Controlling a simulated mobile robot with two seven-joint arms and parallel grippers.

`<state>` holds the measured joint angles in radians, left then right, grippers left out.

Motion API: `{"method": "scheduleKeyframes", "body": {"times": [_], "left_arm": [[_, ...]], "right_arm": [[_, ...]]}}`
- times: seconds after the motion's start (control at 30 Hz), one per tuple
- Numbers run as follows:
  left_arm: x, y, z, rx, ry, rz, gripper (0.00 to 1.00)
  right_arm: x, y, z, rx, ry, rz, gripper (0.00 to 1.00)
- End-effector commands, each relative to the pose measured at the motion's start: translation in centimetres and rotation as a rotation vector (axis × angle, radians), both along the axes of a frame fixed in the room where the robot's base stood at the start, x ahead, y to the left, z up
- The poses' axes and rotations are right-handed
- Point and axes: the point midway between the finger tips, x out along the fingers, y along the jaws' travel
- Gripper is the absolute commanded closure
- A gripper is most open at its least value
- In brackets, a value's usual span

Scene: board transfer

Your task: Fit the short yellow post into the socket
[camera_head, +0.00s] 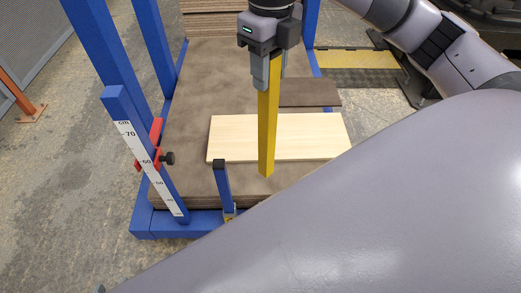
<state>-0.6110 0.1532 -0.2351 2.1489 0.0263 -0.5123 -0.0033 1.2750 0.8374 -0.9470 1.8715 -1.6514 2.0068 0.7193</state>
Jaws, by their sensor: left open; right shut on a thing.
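My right gripper (267,80) hangs at the top middle, shut on the upper end of the yellow post (268,130). The post is held about upright, and its lower end is in front of the pale wooden board (230,140). From this view I cannot tell how far its lower end is above the boards. No socket can be made out clearly. A small blue upright (223,188) with a black top stands at the front edge, with a small yellow patch at its foot. My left gripper is not in view.
A blue rack (145,229) holds a stack of brown boards (190,100) under the pale board. A slanting blue post with a centimetre scale (153,172) and a red clamp (150,155) stands at left. My own grey arm link covers the lower right.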

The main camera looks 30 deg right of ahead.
Motion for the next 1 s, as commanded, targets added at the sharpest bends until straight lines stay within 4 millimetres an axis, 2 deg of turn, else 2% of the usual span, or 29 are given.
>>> {"method": "scheduleKeyframes", "body": {"times": [0.53,0.63,0.87,1.0], "left_arm": [[1.1,-2.5,0.4,-0.041,-0.076,-0.056,0.57],[1.2,-2.9,0.3,-0.064,-0.073,-0.058,0.57],[1.3,-3.2,0.3,-0.087,-0.071,-0.061,0.57],[1.3,-3.5,-0.3,-0.111,-0.066,-0.064,0.57]], "right_arm": [[-0.1,0.0,-13.2,-0.001,0.003,0.0,1.0],[-0.1,0.0,-14.7,-0.001,0.002,0.001,1.0],[0.0,0.0,-16.2,-0.001,0.0,0.0,1.0],[-0.1,0.0,-18.3,-0.002,0.003,0.0,1.0]]}}
